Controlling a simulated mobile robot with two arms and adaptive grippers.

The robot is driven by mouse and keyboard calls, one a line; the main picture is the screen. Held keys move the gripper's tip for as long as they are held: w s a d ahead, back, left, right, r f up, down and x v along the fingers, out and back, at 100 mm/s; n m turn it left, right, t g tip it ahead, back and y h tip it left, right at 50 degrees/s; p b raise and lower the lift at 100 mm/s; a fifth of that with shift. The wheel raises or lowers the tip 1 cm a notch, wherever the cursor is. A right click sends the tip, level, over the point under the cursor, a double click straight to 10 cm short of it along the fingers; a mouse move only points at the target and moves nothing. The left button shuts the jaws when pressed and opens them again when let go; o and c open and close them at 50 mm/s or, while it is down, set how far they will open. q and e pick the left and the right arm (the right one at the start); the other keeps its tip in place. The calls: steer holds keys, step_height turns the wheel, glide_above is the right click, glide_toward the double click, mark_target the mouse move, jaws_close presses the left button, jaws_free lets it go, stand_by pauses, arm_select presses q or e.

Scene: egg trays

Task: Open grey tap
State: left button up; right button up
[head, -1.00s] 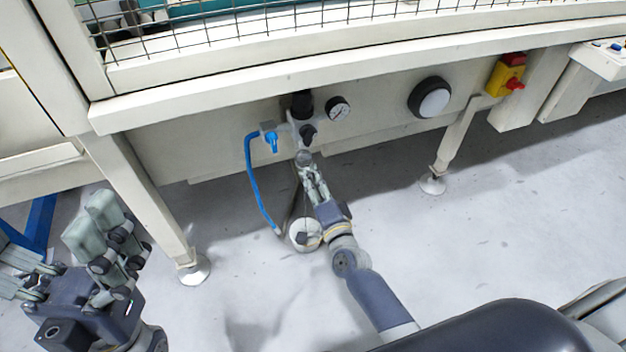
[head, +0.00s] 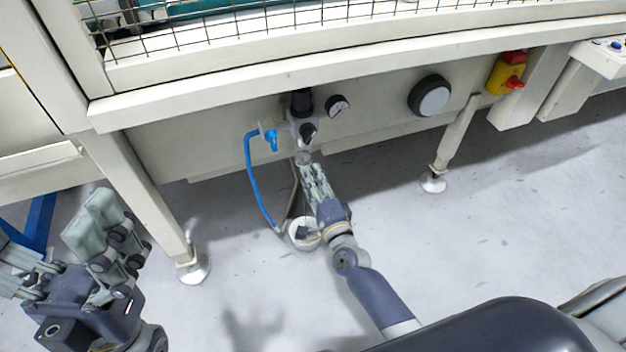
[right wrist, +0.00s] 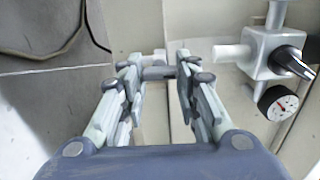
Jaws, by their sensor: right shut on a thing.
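The grey tap (right wrist: 158,72) shows in the right wrist view as a short grey bar between my fingertips. In the head view it is a small rounded grey piece (head: 303,157) just below the valve block, partly hidden by the fingers. My right gripper (head: 306,164) reaches up to it from below and is shut on it. In the right wrist view the fingertips (right wrist: 158,76) sit at either side of the bar. My left gripper (head: 62,240) is at the lower left, with its fingers spread, empty and far from the tap.
The valve block (right wrist: 268,52) has a dark knob and a pressure gauge (head: 337,106). A blue tap (head: 271,140) and blue hose (head: 254,187) are close on its left. The machine frame (head: 300,75) overhangs above.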

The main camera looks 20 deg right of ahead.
steer(key=o, duration=1.1)
steer(key=shift+c, duration=0.2)
steer(key=shift+s, duration=0.15)
steer(key=s, duration=1.1)
steer(key=shift+s+d, duration=0.2)
steer(key=shift+s, duration=0.15)
